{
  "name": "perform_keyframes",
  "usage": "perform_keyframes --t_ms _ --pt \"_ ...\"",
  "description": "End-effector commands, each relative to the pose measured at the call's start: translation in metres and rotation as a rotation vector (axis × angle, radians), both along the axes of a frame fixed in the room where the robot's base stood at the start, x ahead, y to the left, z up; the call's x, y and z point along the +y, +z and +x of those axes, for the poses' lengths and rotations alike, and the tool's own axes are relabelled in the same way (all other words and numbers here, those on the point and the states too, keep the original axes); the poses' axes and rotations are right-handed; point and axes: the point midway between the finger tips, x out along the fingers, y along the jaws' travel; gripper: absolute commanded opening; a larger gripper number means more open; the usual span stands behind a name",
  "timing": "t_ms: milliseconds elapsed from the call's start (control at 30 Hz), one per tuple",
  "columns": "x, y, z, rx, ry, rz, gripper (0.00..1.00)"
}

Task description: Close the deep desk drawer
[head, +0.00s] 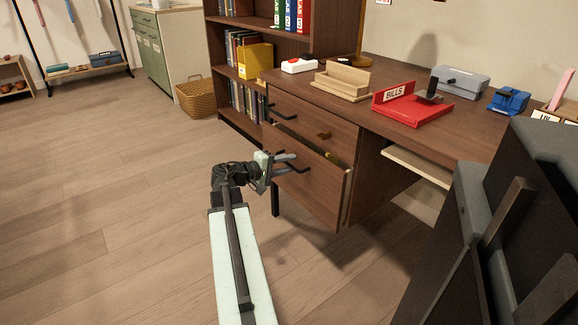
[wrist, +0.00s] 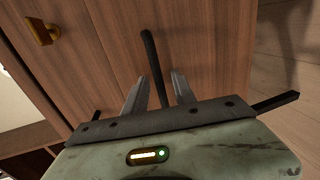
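The deep drawer (head: 312,188) is the lower drawer of the brown wooden desk (head: 375,165). It stands partly pulled out, with a gap showing along its top edge. Its black bar handle (head: 294,167) is on the front, and it also shows in the wrist view (wrist: 151,55). My gripper (head: 292,163) is at this handle. In the wrist view its two grey fingers (wrist: 160,84) are spread, one on each side of the bar, with gaps visible. I cannot tell whether either finger touches the handle or the drawer front.
A red BILLS tray (head: 413,108), a wooden holder (head: 342,82) and a blue item (head: 508,101) sit on the desktop. A wicker basket (head: 195,98) stands behind left. The floor at left is clear.

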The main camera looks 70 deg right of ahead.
Motion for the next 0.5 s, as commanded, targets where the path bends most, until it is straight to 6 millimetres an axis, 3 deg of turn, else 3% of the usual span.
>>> perform_keyframes --t_ms 267,300,400,500 --pt "-0.0038 -0.0009 -0.0030 0.000 -0.001 0.001 0.32" --pt "-0.0037 -0.0009 -0.0030 0.000 -0.001 0.001 0.29" --pt "-0.0037 -0.0010 -0.0030 0.000 -0.001 0.001 0.01" --pt "-0.0037 -0.0010 -0.0030 0.000 -0.001 0.001 0.00"
